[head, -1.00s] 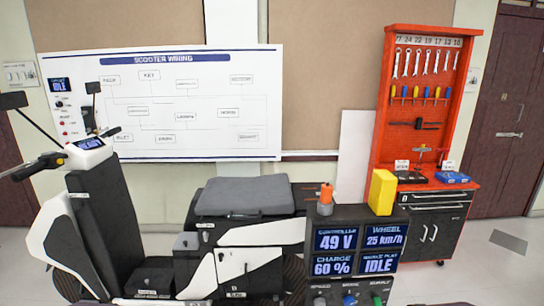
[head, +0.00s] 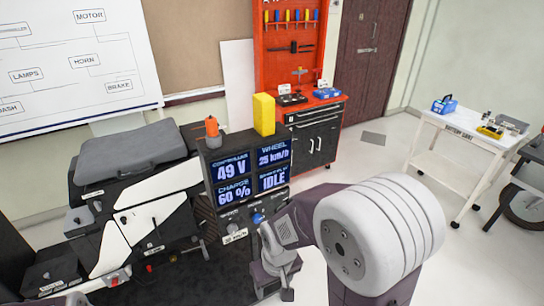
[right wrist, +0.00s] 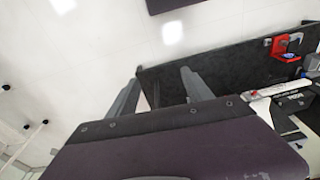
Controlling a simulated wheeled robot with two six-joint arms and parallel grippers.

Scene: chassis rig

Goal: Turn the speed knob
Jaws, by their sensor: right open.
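The console (head: 222,165) stands right of the scooter in the head view, its lit screens reading 49 V, 25 km/h, 60 % and IDLE. Below the screens is a row of small knobs. A grey knob (head: 232,228) at the left has a small white label under it, and a blue knob (head: 258,218) is to its right. My right gripper (head: 277,262) is in front of the console's lower right, close to the blue knob, and its arm hides the row's right end. In the right wrist view my right gripper (right wrist: 160,92) is open and empty. My left gripper is out of view.
A yellow block (head: 264,114) and an orange-topped item (head: 211,127) stand on the console. The scooter seat (head: 130,155) is to the left. A red tool cabinet (head: 285,70) stands behind, and a white cart (head: 455,140) is at right. Open floor lies between.

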